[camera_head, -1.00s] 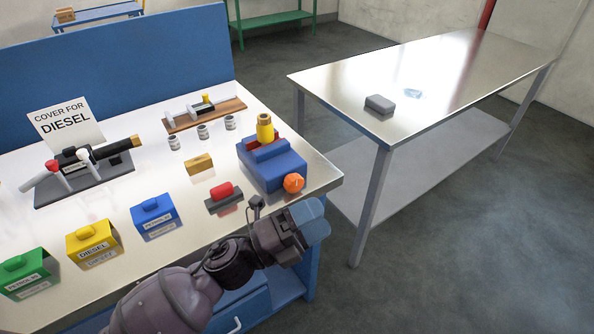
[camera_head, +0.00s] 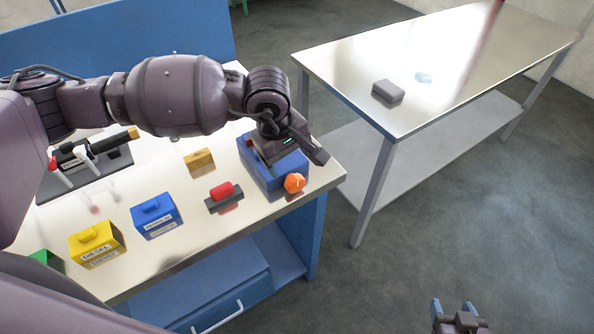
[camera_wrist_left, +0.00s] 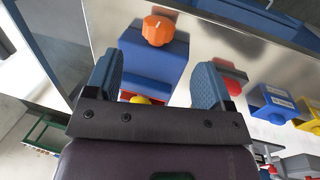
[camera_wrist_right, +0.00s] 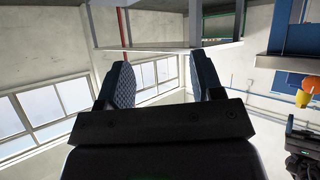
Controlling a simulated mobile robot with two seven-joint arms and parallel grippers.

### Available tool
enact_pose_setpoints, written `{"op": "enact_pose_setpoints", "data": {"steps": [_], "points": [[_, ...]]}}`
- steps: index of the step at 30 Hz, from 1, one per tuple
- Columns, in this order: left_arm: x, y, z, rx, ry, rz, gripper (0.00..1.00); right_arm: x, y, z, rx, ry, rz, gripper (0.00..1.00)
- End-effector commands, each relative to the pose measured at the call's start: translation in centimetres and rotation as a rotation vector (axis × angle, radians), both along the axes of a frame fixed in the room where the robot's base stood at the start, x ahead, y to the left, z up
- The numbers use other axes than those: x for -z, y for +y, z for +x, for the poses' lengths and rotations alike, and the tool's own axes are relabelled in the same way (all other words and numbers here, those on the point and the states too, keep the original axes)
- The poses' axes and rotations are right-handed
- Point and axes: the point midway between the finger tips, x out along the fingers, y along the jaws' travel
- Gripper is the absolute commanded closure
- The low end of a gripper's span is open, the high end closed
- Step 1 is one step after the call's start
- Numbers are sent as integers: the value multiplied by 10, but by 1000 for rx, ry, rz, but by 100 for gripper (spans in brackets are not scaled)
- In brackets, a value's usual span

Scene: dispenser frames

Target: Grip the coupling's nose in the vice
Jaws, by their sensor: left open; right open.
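The blue vice (camera_head: 262,170) with an orange knob (camera_head: 294,183) stands at the right end of the workbench. The left gripper (camera_head: 292,148) is over the vice and hides most of its top in the head view. In the left wrist view, the open fingers (camera_wrist_left: 156,72) straddle the vice's back end. The yellow coupling (camera_wrist_left: 140,100) shows there, low between the fingers beside a red jaw (camera_wrist_left: 165,92) and partly hidden by the gripper body. I cannot tell whether a finger touches it. The right gripper (camera_head: 457,312) is open and empty at the bottom right, away from the bench.
Blue (camera_head: 157,215) and yellow (camera_head: 97,243) labelled boxes, a red-topped block (camera_head: 223,193) and a small yellow block (camera_head: 199,160) stand on the bench.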

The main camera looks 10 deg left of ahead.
Motion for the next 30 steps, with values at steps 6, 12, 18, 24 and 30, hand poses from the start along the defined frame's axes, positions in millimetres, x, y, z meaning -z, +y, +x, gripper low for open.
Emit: {"op": "enact_pose_setpoints", "data": {"steps": [6, 12, 18, 24, 30], "points": [[11, 4, 6, 10, -19, 31, 25, 4, -1, -7, 4, 16, -1, 40], [43, -1, 10, 8, -17, 30, 25, 1, -1, -8, 4, 16, 0, 40], [76, -6, 14, 8, -16, 26, 25, -5, 0, -4, 2, 4, 0, 40], [97, -9, 17, 8, -18, 26, 25, -10, 1, 2, -2, -9, 1, 40], [104, -9, 18, 8, -18, 27, 25, -11, 1, 4, -3, -12, 1, 40]]}}
